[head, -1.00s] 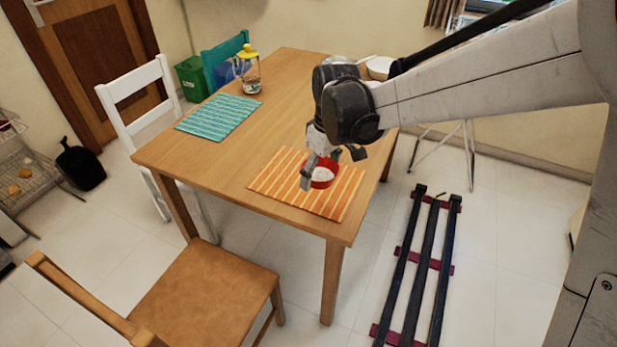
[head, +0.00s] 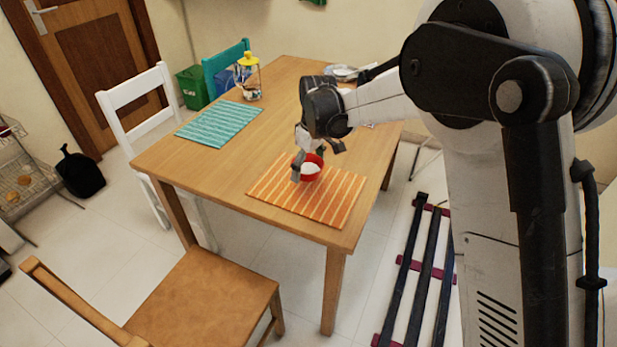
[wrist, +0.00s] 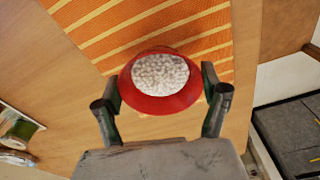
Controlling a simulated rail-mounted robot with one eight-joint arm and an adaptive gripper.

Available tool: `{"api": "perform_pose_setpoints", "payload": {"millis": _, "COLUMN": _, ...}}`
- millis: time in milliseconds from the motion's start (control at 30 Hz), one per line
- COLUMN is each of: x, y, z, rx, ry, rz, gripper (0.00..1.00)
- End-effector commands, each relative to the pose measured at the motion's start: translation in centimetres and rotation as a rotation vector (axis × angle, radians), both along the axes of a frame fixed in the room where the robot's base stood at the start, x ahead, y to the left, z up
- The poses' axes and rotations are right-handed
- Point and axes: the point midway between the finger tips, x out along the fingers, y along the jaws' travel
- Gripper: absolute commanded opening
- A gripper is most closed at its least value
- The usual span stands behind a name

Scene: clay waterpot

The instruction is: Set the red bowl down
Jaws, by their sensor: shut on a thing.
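The red bowl (head: 318,159) has a pale, grainy white filling and is over the far edge of the orange striped placemat (head: 305,205). In the wrist view the red bowl (wrist: 160,105) sits between the two fingers of my gripper (wrist: 162,100), one finger at each side. My gripper (head: 309,161) is shut on the bowl in the head view, reaching down from above. I cannot tell whether the bowl's underside touches the placemat or hangs just above it.
A teal striped placemat (head: 220,124) and a glass jar with a yellow lid (head: 247,76) are on the wooden table (head: 215,170). Plates (head: 342,71) are at its far end. The nearer part of the orange placemat is clear. A brown chair (head: 200,295) stands in front.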

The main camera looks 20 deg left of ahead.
Motion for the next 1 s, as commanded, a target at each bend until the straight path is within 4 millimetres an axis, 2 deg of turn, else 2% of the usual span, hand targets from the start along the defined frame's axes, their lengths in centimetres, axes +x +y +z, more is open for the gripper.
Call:
{"api": "perform_pose_setpoints", "payload": {"millis": 333, "x": 0.0, "y": 0.0, "z": -3.8, "rx": 0.000, "ry": 0.000, "rz": 0.000, "gripper": 0.49}}
{"api": "perform_pose_setpoints", "payload": {"millis": 733, "x": 0.0, "y": 0.0, "z": -4.3, "rx": 0.000, "ry": 0.000, "rz": 0.000, "gripper": 0.49}}
{"api": "perform_pose_setpoints", "payload": {"millis": 767, "x": 0.0, "y": 0.0, "z": -4.3, "rx": 0.000, "ry": 0.000, "rz": 0.000, "gripper": 0.79}}
{"api": "perform_pose_setpoints", "payload": {"millis": 900, "x": 0.0, "y": 0.0, "z": -4.2, "rx": 0.000, "ry": 0.000, "rz": -0.001, "gripper": 0.96}}
{"api": "perform_pose_setpoints", "payload": {"millis": 1000, "x": 0.0, "y": 0.0, "z": -4.2, "rx": 0.000, "ry": 0.000, "rz": -0.001, "gripper": 0.96}}
